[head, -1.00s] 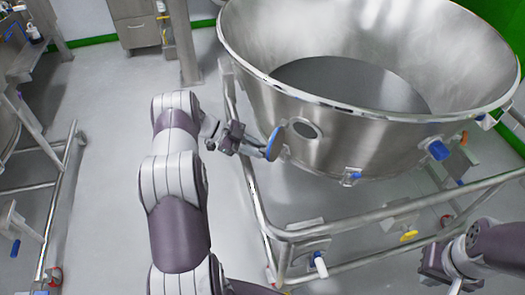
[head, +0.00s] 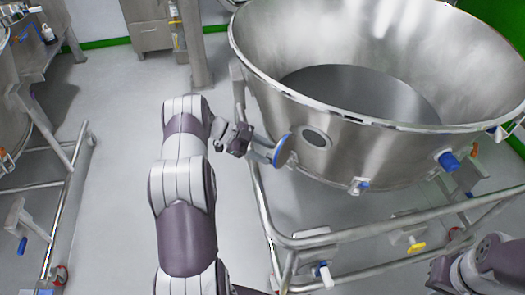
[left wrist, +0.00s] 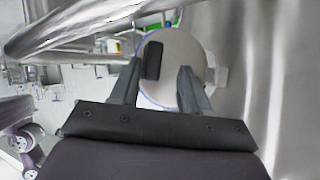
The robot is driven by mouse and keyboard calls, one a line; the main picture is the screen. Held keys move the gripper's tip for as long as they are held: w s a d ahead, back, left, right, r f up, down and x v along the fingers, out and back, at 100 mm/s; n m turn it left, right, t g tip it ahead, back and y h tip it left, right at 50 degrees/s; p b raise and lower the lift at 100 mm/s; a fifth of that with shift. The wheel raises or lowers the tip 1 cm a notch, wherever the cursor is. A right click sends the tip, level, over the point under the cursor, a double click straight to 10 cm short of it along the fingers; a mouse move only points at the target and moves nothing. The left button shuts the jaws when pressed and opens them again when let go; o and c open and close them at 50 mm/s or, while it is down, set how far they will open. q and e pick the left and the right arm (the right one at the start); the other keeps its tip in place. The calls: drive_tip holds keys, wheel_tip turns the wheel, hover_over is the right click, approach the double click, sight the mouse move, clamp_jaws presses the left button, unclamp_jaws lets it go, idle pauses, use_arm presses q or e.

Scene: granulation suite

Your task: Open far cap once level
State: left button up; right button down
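A round cap with a blue rim (head: 283,150) stands out edge-on from the outer wall of the large steel bowl (head: 395,150), beside a round port (head: 315,137). My left gripper (head: 266,150) is at the cap's left side, close to its face. In the left wrist view, the cap's pale disc (left wrist: 182,48) lies just beyond my left gripper (left wrist: 168,72). Its fingers are apart with nothing visibly clamped between them. I cannot tell whether a fingertip touches the disc. My right gripper (head: 440,274) is partly visible at lower right, its fingers unclear.
A tubular steel frame (head: 380,236) surrounds the bowl's lower part. A blue fitting (head: 448,161) and a smaller blue-tipped fitting (head: 360,185) project from the bowl wall. Another steel frame (head: 65,200) stands at left. Grey floor (head: 120,150) is clear between them.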

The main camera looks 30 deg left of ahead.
use_arm(q)
drive_tip(key=shift+f, duration=0.15)
drive_tip(key=shift+s+a, duration=0.1)
drive_tip(key=shift+a, duration=0.1)
drive_tip(key=v, duration=1.2)
drive_tip(key=shift+r+b, duration=0.25)
drive_tip(key=shift+b, duration=0.05)
drive_tip(key=shift+s, duration=0.1)
